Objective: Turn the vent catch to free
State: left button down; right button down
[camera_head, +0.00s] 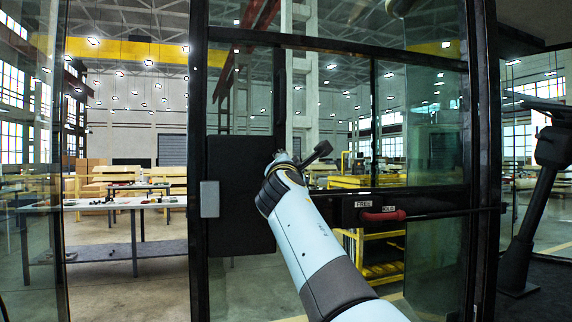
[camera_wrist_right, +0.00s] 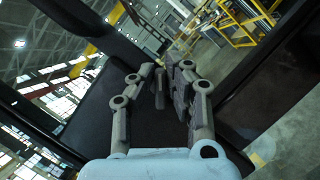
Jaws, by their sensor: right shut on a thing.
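A red grip (camera_head: 383,216) sits on the dark crossbar of the glazed frame, under small FREE (camera_head: 363,204) and HOLD (camera_head: 389,208) labels. I take it to be the vent catch. My right gripper (camera_head: 305,155) is up and to the left of it, in front of a dark panel. In the right wrist view, my right gripper (camera_wrist_right: 160,90) has its fingers around a small dark piece (camera_wrist_right: 160,88), against the dark panel. What this piece belongs to is unclear. The red grip does not show in that view. My left gripper is not in view.
The dark panel (camera_head: 230,180) has a pale plate (camera_head: 209,199) at its left edge. Dark frame posts stand to the left and right (camera_head: 484,130) around glass panes. Work tables (camera_head: 130,203) and a yellow trolley (camera_head: 383,270) show beyond the glass.

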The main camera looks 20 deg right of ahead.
jog(key=shift+d+f+m+g+h+p, duration=0.15)
jog(key=shift+m+g, duration=0.45)
jog(key=shift+m, duration=0.85)
jog(key=shift+a+f+m+g+h+p, duration=0.15)
jog(key=shift+m+g, duration=0.45)
jog(key=shift+m, duration=0.9)
jog(key=shift+d+f+m+g+p, duration=0.2)
jog(key=shift+m+g, duration=0.4)
jog(key=shift+m, duration=0.85)
jog(key=c, duration=1.4)
grip_release()
jog(key=shift+o, duration=0.2)
